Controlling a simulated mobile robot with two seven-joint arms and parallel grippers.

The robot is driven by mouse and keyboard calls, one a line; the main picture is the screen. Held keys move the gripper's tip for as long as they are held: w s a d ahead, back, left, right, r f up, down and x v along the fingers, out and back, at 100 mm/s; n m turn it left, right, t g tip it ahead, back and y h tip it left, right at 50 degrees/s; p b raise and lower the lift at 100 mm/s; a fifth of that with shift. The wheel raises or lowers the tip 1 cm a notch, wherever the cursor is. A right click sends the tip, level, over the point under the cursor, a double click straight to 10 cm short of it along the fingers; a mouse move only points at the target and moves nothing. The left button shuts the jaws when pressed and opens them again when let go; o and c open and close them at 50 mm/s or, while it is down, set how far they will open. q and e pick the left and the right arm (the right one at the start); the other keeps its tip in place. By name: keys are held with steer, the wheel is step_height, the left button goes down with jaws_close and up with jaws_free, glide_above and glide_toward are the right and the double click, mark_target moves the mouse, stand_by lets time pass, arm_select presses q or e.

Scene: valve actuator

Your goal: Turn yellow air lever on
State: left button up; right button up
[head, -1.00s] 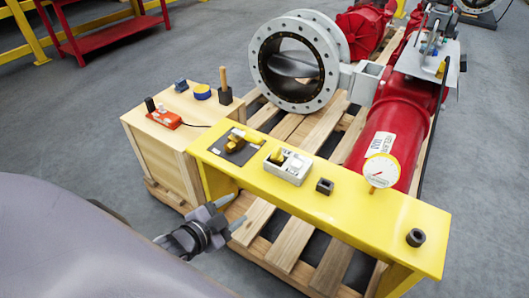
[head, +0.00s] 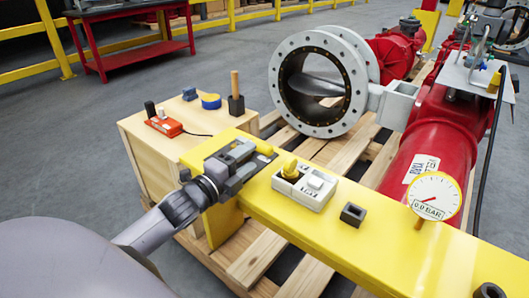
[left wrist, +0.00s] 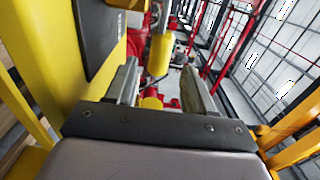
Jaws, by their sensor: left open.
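A yellow lever (head: 264,149) stands on a dark plate (head: 268,158) at the left part of the yellow bench. My left gripper (head: 243,160) is open over this plate, right beside the lever, and hides much of both. In the left wrist view a yellow cylindrical part (left wrist: 160,52), which looks like the lever, shows beyond and between the open fingers (left wrist: 160,75). I cannot tell whether a finger touches it. A round gauge (head: 433,197) on the bench has a needle and reads 0.0 bar. My right gripper is not in view.
A dark square socket (head: 353,214) lies further right. A wooden crate (head: 150,157) with small items stands left. A grey flanged valve (head: 325,127) is behind.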

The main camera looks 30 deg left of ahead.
mark_target(259, 151)
arm_select(q)
steer(key=shift+w+d+b, duration=0.15)
steer(key=shift+w+b, duration=0.3)
steer(key=shift+w, duration=1.1)
steer(key=shift+w+d+b, duration=0.1)
steer(key=shift+w+b, duration=0.3)
steer(key=shift+w, duration=1.15)
jaws_close()
